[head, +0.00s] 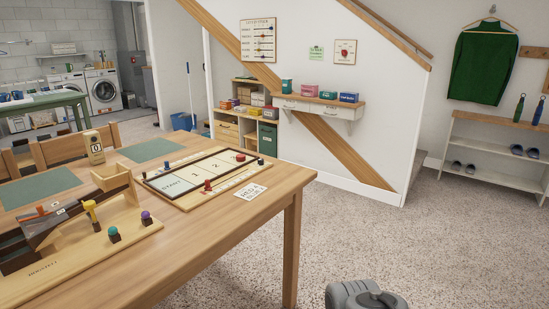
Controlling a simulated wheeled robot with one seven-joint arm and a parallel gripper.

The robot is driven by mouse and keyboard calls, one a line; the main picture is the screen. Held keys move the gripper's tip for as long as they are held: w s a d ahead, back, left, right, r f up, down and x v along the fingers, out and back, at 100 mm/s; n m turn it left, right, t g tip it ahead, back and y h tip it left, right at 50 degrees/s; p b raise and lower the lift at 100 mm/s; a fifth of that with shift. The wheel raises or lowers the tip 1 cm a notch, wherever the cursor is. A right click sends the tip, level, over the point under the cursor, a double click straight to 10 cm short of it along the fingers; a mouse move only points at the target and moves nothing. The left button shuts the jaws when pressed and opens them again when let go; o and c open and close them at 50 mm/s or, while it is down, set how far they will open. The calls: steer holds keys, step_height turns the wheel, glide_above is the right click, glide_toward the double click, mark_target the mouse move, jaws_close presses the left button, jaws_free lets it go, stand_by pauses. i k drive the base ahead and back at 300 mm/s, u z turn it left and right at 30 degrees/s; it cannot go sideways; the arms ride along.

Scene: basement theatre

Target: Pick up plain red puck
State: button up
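A small flat red puck (241,157) sits on the far right end of a light game board (190,207) with squares marked START, 1 and 2. Another small red piece (207,186) is at the board's near edge; its top detail is too small to tell. The board lies on the wooden table (230,220). A grey rounded part of my arm shows at the bottom edge. My gripper's fingers are not in view.
A wooden toy ramp (75,220) with coloured pegs stands on the table's left. A white card (243,192), green mats (150,150) and a wooden block (94,148) lie nearby. Chairs are behind the table. Speckled floor (370,225) is clear to the right.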

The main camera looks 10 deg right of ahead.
mark_target(239, 157)
steer(key=z, duration=1)
steer(key=i, duration=2.55)
steer(key=u, duration=4.5)
steer(key=i, duration=0.4)
steer(key=u, duration=0.05)
